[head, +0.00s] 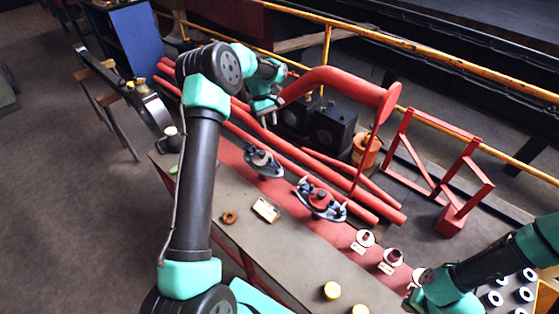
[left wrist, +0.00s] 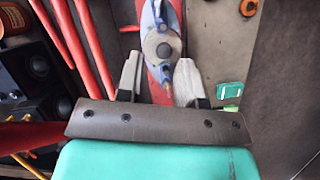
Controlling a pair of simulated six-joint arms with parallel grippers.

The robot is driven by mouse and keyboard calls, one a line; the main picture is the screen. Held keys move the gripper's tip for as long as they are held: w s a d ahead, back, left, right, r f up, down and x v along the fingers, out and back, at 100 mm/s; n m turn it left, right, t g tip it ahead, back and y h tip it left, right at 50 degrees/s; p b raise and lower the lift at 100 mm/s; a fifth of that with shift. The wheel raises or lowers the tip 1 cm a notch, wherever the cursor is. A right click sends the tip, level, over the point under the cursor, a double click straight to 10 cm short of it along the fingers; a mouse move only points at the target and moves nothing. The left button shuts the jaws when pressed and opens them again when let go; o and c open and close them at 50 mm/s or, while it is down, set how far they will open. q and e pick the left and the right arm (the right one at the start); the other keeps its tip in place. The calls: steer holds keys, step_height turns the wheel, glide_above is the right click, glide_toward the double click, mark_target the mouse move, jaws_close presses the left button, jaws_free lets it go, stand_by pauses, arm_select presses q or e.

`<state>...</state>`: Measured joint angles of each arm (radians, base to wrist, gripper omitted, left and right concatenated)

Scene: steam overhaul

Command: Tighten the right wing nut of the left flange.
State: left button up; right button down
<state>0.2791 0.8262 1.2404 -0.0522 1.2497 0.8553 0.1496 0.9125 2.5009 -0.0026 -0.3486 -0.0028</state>
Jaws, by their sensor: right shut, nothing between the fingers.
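The left flange (head: 263,163) is a grey oval plate with upright nuts on the red strip of the bench. A flange (left wrist: 163,48) with a round grey hub and blue wing nuts (left wrist: 150,66) shows beyond my left fingertips in the left wrist view, probably this one. My left gripper (head: 265,112) hangs above and behind the left flange in the head view. Its two grey fingers (left wrist: 158,76) are apart with nothing held between them. My right gripper (head: 420,287) is shut and empty at the lower right, far from the left flange.
A second flange with a red centre (head: 320,199) sits to the right. Red pipes (head: 320,168) run behind both flanges. Several round fittings (head: 364,240) line the bench's right part. A small pale box (head: 266,209) and an orange ring (head: 230,217) lie in front.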

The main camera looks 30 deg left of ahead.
mark_target(277, 162)
arm_select(q)
steer(key=x, duration=1.7)
steer(key=shift+f, duration=0.2)
steer(key=shift+c, duration=0.2)
jaws_close()
